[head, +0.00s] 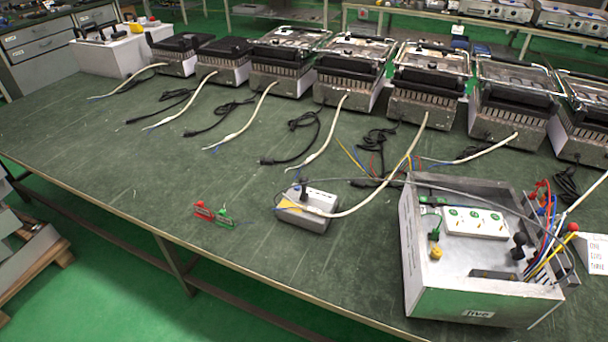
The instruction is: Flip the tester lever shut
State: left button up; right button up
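A small grey tester box (302,219) with a yellow warning triangle stands on the green table, right of the middle. A short black lever (304,188) stands up at its back edge. I cannot tell for sure whether this lever is open or shut. The end of a white cable lies over the front right of the box. Neither of my grippers is in view.
A red clip (204,210) and a green clip (224,217) lie left of the tester on the green table (120,160). A row of contact grills (350,75) with loose cables stands along the back. The front left of the table is clear.

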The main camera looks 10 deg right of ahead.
aim_at(304, 187)
jog(key=i+j+z, duration=0.25)
jog(key=z, duration=0.15)
jog(key=i+j+z, duration=0.15)
jog(key=j+z, duration=0.25)
jog(key=i+j+z, duration=0.15)
jog(key=j+z, duration=0.15)
jog(key=z, duration=0.15)
